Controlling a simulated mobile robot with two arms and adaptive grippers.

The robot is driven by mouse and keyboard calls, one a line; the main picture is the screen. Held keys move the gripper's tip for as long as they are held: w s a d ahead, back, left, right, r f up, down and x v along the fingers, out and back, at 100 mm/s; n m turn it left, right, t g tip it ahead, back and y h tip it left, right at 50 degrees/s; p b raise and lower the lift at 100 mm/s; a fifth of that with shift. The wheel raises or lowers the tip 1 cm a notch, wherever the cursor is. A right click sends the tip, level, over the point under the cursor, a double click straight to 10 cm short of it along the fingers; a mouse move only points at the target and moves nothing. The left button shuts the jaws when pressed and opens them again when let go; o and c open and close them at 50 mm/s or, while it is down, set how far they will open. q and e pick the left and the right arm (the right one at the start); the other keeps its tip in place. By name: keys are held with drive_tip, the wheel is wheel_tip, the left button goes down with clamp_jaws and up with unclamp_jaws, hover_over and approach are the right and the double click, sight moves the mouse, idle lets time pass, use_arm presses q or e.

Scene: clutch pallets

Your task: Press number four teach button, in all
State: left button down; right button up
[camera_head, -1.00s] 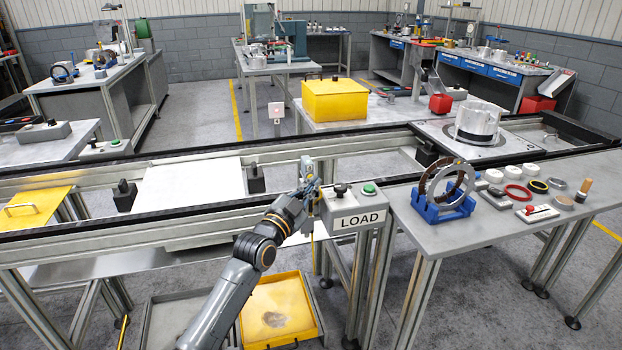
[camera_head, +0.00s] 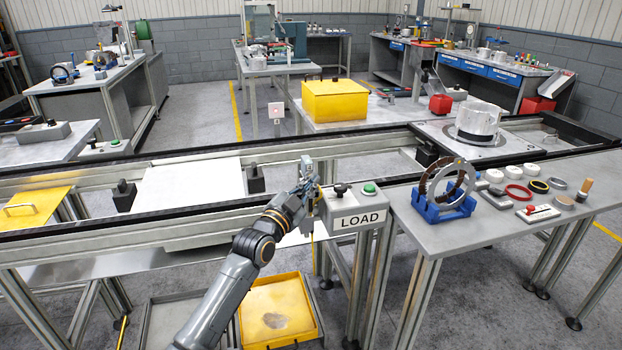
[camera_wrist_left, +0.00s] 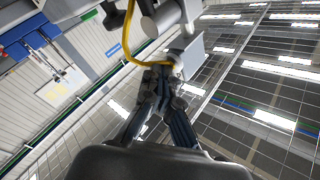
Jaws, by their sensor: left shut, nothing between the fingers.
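My left gripper (camera_head: 307,172) points up just left of the LOAD box (camera_head: 357,219). Its fingers are together with nothing between them. In the left wrist view the closed fingertips (camera_wrist_left: 160,72) are close to a grey block-like part (camera_wrist_left: 187,58) and a yellow cable (camera_wrist_left: 131,40); I cannot tell whether they touch. The LOAD box has a black knob (camera_head: 341,189) and a green button (camera_head: 369,188) on top. My right gripper is not in view.
The conveyor frame (camera_head: 200,208) runs behind my left arm. A bench (camera_head: 440,236) on the right holds a blue ring stand (camera_head: 442,208) and small parts. A yellow tray (camera_head: 310,305) lies low beside my forearm. A yellow box (camera_head: 335,100) stands beyond the conveyor.

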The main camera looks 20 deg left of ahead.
use_arm(q)
drive_tip(key=shift+s+d, duration=0.1)
drive_tip(key=shift+s+d+p, duration=0.4)
drive_tip(key=shift+s+p, duration=0.25)
drive_tip(key=shift+p, duration=0.15)
drive_tip(key=s+d+p, duration=0.2)
drive_tip(key=s+p, duration=0.1)
drive_tip(key=s, duration=0.1)
drive_tip(key=shift+s+d+p, duration=0.1)
drive_tip(key=shift+d+p, duration=0.3)
drive_tip(key=shift+f, duration=0.15)
idle(0.5)
